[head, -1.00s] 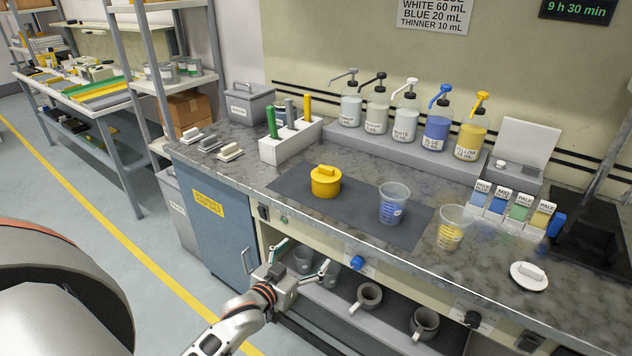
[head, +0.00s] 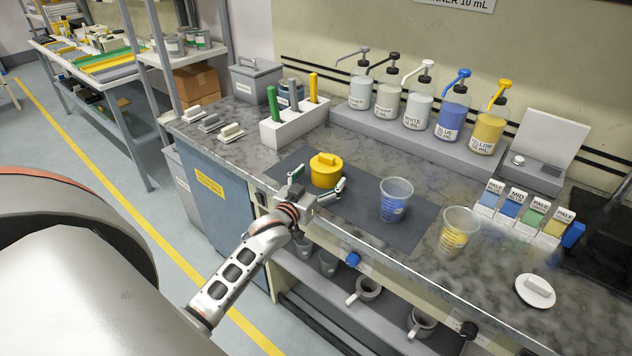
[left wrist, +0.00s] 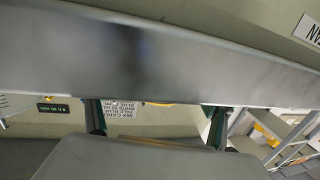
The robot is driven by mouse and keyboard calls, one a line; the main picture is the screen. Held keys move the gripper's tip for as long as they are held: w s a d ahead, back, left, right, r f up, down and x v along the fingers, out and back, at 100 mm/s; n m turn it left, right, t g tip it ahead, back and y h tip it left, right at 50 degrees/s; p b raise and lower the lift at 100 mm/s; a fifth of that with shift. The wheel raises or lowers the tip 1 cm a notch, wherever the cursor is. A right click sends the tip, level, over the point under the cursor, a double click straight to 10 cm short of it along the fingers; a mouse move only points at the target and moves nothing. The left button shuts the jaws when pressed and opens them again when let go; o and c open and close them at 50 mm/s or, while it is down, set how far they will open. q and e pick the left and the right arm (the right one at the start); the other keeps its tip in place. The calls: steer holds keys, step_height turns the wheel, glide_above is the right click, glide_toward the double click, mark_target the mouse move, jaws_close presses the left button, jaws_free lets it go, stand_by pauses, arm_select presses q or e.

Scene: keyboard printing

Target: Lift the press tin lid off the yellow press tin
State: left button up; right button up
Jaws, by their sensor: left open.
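The yellow press tin (head: 325,178) stands upright on the dark mat in the head view. Its yellow press tin lid (head: 324,160) sits on top, with a raised grip. My left gripper (head: 319,179) is open and empty, in front of the tin near the counter's front edge. One finger shows to the left of the tin and the other to its lower right. Whether they touch it I cannot tell. In the left wrist view both fingers (left wrist: 155,122) stand wide apart, with a thin yellow sliver between them. My right gripper is not in view.
A cup with blue paint (head: 394,205) and a cup with yellow paint (head: 456,235) stand to the right. A white holder (head: 290,130) with coloured handles is behind the tin. Pump bottles (head: 417,103) line the back riser. The dark mat (head: 365,215) has bare room right of the tin.

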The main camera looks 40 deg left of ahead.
arm_select(q)
steer(key=shift+w+a, duration=0.15)
steer(key=shift+w, duration=1.1)
steer(key=shift+w+a+f, duration=0.1)
steer(key=shift+w+f, duration=0.05)
steer(key=shift+w, duration=0.5)
steer(key=c, duration=1.7)
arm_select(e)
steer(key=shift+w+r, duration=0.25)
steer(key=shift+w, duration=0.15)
arm_select(q)
steer(key=o, duration=1.7)
steer(key=shift+c, duration=0.2)
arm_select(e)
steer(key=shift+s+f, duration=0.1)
